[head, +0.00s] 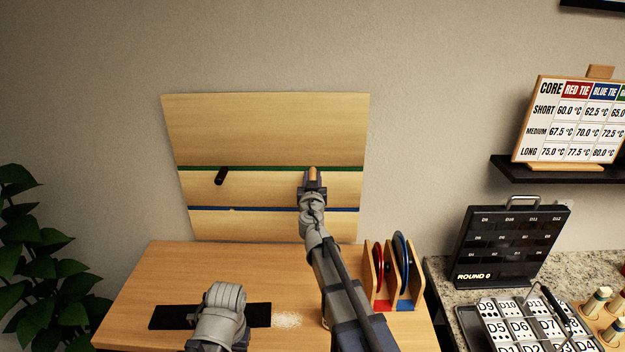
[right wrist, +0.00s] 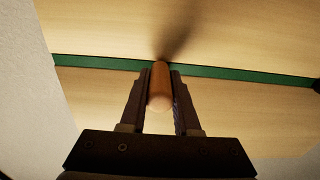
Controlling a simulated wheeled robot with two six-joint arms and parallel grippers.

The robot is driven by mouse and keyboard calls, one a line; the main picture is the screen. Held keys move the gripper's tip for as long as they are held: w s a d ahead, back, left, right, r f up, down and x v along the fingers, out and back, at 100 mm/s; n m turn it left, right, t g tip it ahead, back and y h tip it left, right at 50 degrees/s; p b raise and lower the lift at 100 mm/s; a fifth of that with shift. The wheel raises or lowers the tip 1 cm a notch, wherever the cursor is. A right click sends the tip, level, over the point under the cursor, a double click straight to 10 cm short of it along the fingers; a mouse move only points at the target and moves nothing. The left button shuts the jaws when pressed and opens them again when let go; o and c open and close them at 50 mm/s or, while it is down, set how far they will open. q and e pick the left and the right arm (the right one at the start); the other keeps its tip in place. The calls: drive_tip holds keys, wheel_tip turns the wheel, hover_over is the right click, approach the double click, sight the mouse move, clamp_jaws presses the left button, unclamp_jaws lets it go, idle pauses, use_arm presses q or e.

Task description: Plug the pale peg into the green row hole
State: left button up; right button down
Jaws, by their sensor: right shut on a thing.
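The pale wooden peg (head: 313,174) is held between the fingers of my right gripper (head: 313,186), in front of the upright wooden board (head: 265,130). In the right wrist view the peg (right wrist: 160,88) lies between the two dark fingers of the gripper (right wrist: 159,92), its far end at the green stripe (right wrist: 100,62). A hole there is hidden behind the peg, and I cannot tell whether its tip is inside or just touching. A dark peg (head: 221,176) sticks out of the board near the green stripe at left. My left arm's grey wrist is low in the head view; its fingers are hidden.
A blue stripe (head: 270,209) crosses the board below the green one. A black strip (head: 172,317) and pale grains (head: 288,320) lie on the wooden table (head: 150,275). A rack with red and blue discs (head: 401,268) stands right of my right arm.

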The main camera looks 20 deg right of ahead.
drive_tip(key=c, duration=0.6)
unclamp_jaws()
drive_tip(key=shift+o, duration=0.2)
drive_tip(key=shift+s, duration=0.1)
drive_tip(key=v, duration=0.8)
drive_tip(key=s+a+f+g+h+b, duration=0.1)
drive_tip(key=s+a+f+g+b, duration=0.2)
drive_tip(key=s+f+g, duration=1)
drive_tip(key=s+a+f+n+g+y, duration=0.2)
drive_tip(key=s+a+f+n, duration=0.1)
drive_tip(key=s+a+f, duration=0.3)
drive_tip(key=s+a+f+n+g+y+b, duration=0.1)
drive_tip(key=s+a+f+n, duration=0.3)
drive_tip(key=s, duration=0.7)
wheel_tip(320, 180, down, 3)
drive_tip(key=shift+s+a+r+g+y, duration=0.1)
drive_tip(key=shift+s+a+g+y, duration=0.15)
drive_tip(key=shift+a+g+y, duration=0.75)
